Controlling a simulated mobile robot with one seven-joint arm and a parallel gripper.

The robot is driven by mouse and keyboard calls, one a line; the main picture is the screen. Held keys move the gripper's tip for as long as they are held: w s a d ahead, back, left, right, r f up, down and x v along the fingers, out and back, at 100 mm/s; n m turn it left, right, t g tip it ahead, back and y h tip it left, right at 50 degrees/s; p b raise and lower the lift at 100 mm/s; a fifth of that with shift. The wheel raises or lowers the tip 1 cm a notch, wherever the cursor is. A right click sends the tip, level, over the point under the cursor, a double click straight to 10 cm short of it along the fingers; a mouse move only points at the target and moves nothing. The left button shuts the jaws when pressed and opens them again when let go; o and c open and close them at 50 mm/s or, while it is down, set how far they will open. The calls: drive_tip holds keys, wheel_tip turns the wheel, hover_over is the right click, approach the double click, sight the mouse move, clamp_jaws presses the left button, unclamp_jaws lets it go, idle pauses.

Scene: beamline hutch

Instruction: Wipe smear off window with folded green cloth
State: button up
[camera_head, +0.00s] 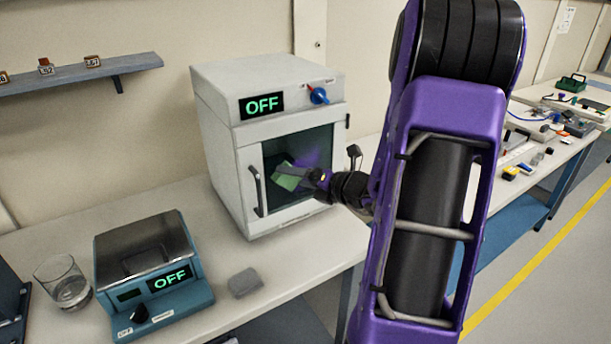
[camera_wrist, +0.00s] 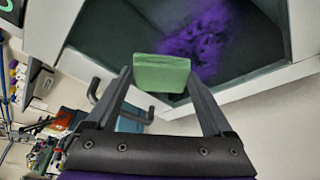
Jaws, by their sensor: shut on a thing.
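The folded green cloth (camera_head: 287,178) is held in front of the dark window (camera_head: 278,149) of a white cabinet (camera_head: 225,130). My gripper (camera_head: 302,176) is shut on it. In the wrist view the cloth (camera_wrist: 160,74) sits between both fingertips of my gripper (camera_wrist: 160,80), and part of it sticks out beyond them. A purple smear (camera_wrist: 205,38) is on the window glass, beyond and to the right of the cloth; in the head view a purple patch (camera_head: 318,152) shows faintly above the gripper. I cannot tell whether the cloth touches the glass.
The cabinet's dark door handle (camera_head: 256,190) is left of the window. A blue-green hotplate (camera_head: 150,265), a glass (camera_head: 65,282) and a grey block (camera_head: 245,282) stand on the bench (camera_head: 310,265). A second bench with small tools (camera_head: 525,150) is at right.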

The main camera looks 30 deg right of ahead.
sight(322, 155)
drive_tip(key=shift+a+r, duration=0.1)
drive_tip(key=shift+a, duration=0.9)
drive_tip(key=shift+d+r, duration=0.35)
drive_tip(key=shift+d, duration=1.15)
drive_tip(key=shift+d+r, duration=0.4)
drive_tip(key=shift+d, duration=1.05)
drive_tip(key=shift+d+r, duration=0.35)
drive_tip(key=shift+d, duration=1.15)
drive_tip(key=shift+w+d+r, duration=0.1)
drive_tip(key=shift+d, duration=1.75)
drive_tip(key=shift+s+d, duration=0.1)
drive_tip(key=shift+s, duration=0.2)
drive_tip(key=shift+s+a, duration=0.2)
drive_tip(key=shift+s, duration=2.5)
drive_tip(key=shift+s, duration=0.15)
